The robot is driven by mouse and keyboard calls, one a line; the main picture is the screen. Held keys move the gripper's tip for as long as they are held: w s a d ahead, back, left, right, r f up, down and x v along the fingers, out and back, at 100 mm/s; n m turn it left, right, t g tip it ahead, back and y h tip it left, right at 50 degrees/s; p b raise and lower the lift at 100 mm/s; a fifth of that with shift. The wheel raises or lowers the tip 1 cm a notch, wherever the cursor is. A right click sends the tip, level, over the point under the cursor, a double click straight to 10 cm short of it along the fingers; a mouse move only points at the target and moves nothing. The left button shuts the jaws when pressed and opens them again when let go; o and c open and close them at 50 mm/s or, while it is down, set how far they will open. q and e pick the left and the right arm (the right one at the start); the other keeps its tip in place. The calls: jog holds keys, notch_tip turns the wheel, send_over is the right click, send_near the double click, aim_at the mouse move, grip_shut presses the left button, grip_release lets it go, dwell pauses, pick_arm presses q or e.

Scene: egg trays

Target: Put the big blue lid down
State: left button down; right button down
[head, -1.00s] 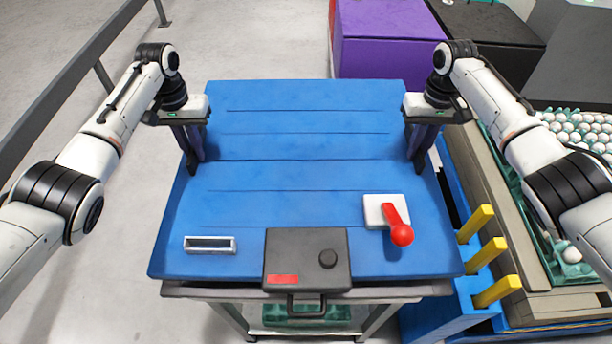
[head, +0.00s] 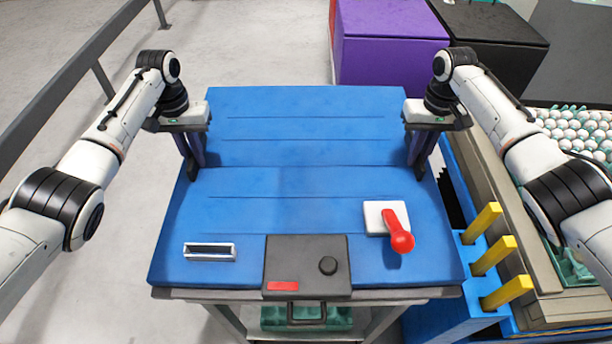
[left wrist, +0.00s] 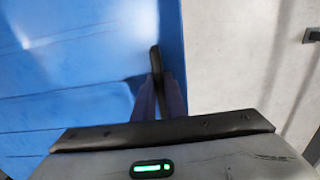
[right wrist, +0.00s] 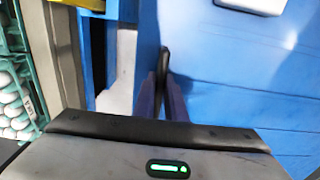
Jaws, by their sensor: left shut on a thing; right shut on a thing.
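The big blue lid (head: 300,130) fills the middle of the head view, over a metal cart frame. It has a fold across it, a grey box with a red label (head: 307,262), a white-framed slot (head: 210,251) and a red lever (head: 397,230). My left gripper (head: 191,165) is shut on a black handle at the lid's left edge; the handle shows in the left wrist view (left wrist: 155,62). My right gripper (head: 418,165) is shut on the matching handle at the right edge (right wrist: 163,62). Whether the lid touches the cart is hidden.
A green tray (head: 300,322) shows low inside the cart. Yellow posts (head: 491,254) on a blue stand are close by the lid's right edge. Trays of white eggs (head: 580,130) lie further right. Purple (head: 392,45) and black boxes stand behind. The floor at left is clear beside a grey rail.

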pick_arm(q)
jog(key=shift+w+a+f, duration=0.1)
jog(key=shift+f, duration=0.1)
pick_arm(e)
jog(key=shift+w+d+f, duration=0.1)
jog(key=shift+f, duration=0.1)
pick_arm(q)
jog(key=c, duration=2.2)
grip_release()
jog(key=shift+f, duration=0.2)
pick_arm(e)
jog(key=c, duration=2.2)
grip_release()
jog(key=shift+f, duration=0.15)
pick_arm(q)
jog(key=o, duration=0.4)
jog(key=shift+r, duration=0.1)
pick_arm(e)
jog(key=o, duration=0.4)
pick_arm(q)
jog(key=shift+r, duration=0.1)
